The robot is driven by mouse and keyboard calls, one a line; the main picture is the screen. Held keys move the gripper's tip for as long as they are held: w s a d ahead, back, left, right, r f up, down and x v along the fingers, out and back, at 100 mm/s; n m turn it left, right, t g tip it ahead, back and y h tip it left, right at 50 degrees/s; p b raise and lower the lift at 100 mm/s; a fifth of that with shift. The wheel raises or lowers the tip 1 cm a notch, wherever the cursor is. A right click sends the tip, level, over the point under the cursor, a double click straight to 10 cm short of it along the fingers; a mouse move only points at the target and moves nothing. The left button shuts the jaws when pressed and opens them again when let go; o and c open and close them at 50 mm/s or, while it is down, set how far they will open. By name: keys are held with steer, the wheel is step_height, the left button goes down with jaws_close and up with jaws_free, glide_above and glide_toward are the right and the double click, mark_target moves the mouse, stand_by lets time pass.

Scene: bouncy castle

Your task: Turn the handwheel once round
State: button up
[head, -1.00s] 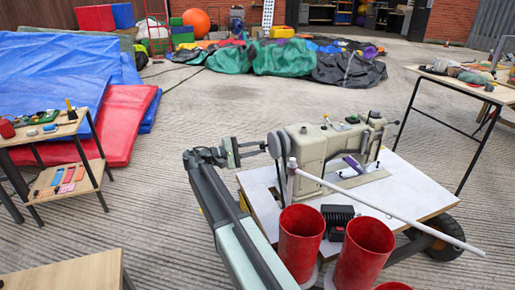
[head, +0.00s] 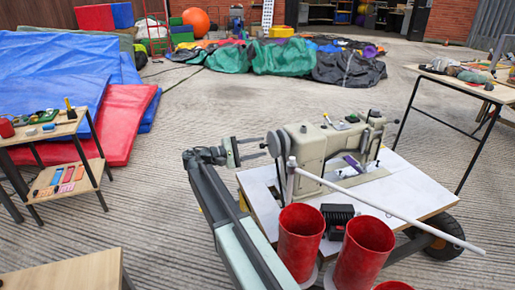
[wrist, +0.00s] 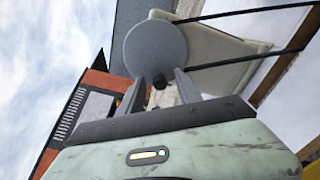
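The sewing machine (head: 310,146) is a cream body on a white tabletop. Its handwheel (head: 277,144) is a dark grey disc at the machine's left end, seen nearly edge-on. In the wrist view the handwheel (wrist: 155,46) is a round grey face just beyond my fingertips. My gripper (head: 264,146) reaches it from the left. In the wrist view my gripper (wrist: 160,83) is open, its two grey fingers apart. A small dark knob (wrist: 159,81) shows between the fingers, with gaps beside it. Whether the fingertips touch the wheel is unclear.
Red cylindrical containers (head: 300,240) stand in front of the machine. A long pale pole (head: 390,209) slants across the tabletop (head: 420,190). A side table with small items (head: 60,130) stands at left. Open concrete floor lies behind the machine.

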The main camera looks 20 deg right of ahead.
steer(key=a, duration=0.7)
steer(key=shift+a, duration=0.4)
steer(key=d+m, duration=0.3)
steer(key=m, duration=0.4)
steer(key=d+m, duration=0.2)
steer(key=m, duration=0.5)
steer(key=d+m, duration=0.3)
steer(key=m, duration=0.4)
steer(key=shift+w+d+f+m, duration=0.1)
steer(key=shift+d+f+m, duration=0.1)
steer(key=shift+d+m, duration=0.1)
